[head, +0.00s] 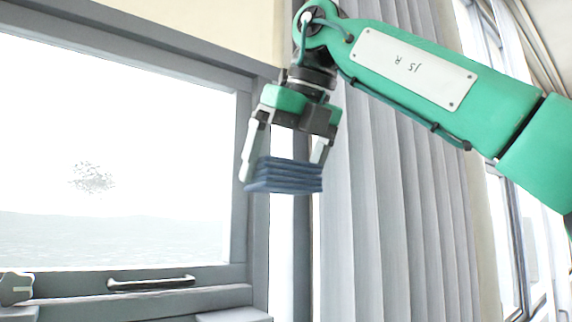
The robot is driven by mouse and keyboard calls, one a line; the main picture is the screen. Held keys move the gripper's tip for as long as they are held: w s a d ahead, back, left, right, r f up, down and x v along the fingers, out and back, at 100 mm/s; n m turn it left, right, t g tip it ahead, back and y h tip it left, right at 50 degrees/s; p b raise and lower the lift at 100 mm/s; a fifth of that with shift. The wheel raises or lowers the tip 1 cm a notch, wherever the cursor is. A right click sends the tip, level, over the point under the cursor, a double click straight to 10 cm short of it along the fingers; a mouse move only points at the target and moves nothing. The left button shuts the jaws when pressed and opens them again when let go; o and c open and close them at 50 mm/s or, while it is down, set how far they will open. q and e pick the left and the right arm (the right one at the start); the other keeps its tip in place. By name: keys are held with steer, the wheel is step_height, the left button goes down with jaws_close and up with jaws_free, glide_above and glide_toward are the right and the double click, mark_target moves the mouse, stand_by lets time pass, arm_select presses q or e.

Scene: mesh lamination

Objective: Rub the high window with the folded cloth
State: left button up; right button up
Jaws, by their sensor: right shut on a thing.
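The high window (120,150) fills the left of the head view, a bright pane in a grey frame. My right gripper (285,170) comes in from the upper right and points down. It is shut on the folded cloth (286,184), a dark blue stack of layers held between its two fingers. The cloth shows in front of the right side of the window frame, to the right of the pane. I cannot tell whether it touches anything behind it. My left gripper is not in view.
Long grey curtains (385,200) hang right of the window, behind my right arm.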

mark_target(297, 191)
steer(key=shift+s+d+f, duration=0.15)
steer(key=shift+s+d, duration=0.25)
steer(key=shift+s, duration=0.1)
steer(key=shift+s+d+f, duration=0.15)
steer(key=shift+s+d, duration=0.25)
steer(key=shift+s, duration=0.1)
steer(key=shift+n+g+y, duration=0.3)
steer(key=shift+n, duration=0.6)
steer(key=f, duration=0.1)
steer(key=w+f, duration=0.1)
steer(key=f, duration=0.2)
steer(key=shift+w+a, duration=0.1)
steer(key=shift+w, duration=0.25)
steer(key=s+d+f+n+g+h, duration=0.1)
steer(key=d+f+n, duration=0.5)
steer(key=f, duration=1.6)
steer(key=s+d+f+n+g+h, duration=0.2)
steer(key=d+f+n+g, duration=0.3)
steer(key=f+n, duration=0.7)
steer(key=s+d+f+n+g+h, duration=0.1)
steer(key=s+d+f+n+g, duration=0.3)
steer(key=f, duration=2.8)
steer(key=d+n, duration=0.4)
steer(key=n, duration=0.1)
steer(key=shift+d+f, duration=0.15)
steer(key=shift+d, duration=0.25)
steer(key=shift+s, duration=0.1)
